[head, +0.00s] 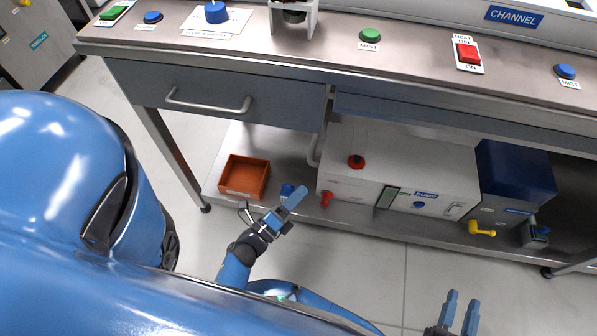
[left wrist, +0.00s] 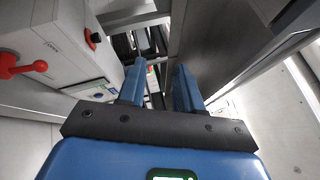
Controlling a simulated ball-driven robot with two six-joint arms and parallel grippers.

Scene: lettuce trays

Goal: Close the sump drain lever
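The white sump box (head: 400,160) stands on the lower shelf under the bench. A red lever (head: 327,198) sticks out from its left end; it also shows at the left edge of the left wrist view (left wrist: 22,66). My right gripper (head: 461,298) is open and empty, low in front of the shelf.
A red knob (head: 356,161) sits on top of the box. A blue unit (head: 515,170) with a yellow lever (head: 482,229) stands to its right. An orange bin (head: 244,177) lies on the shelf to the left. The bench edge and drawer (head: 215,92) overhang the shelf. The floor in front is clear.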

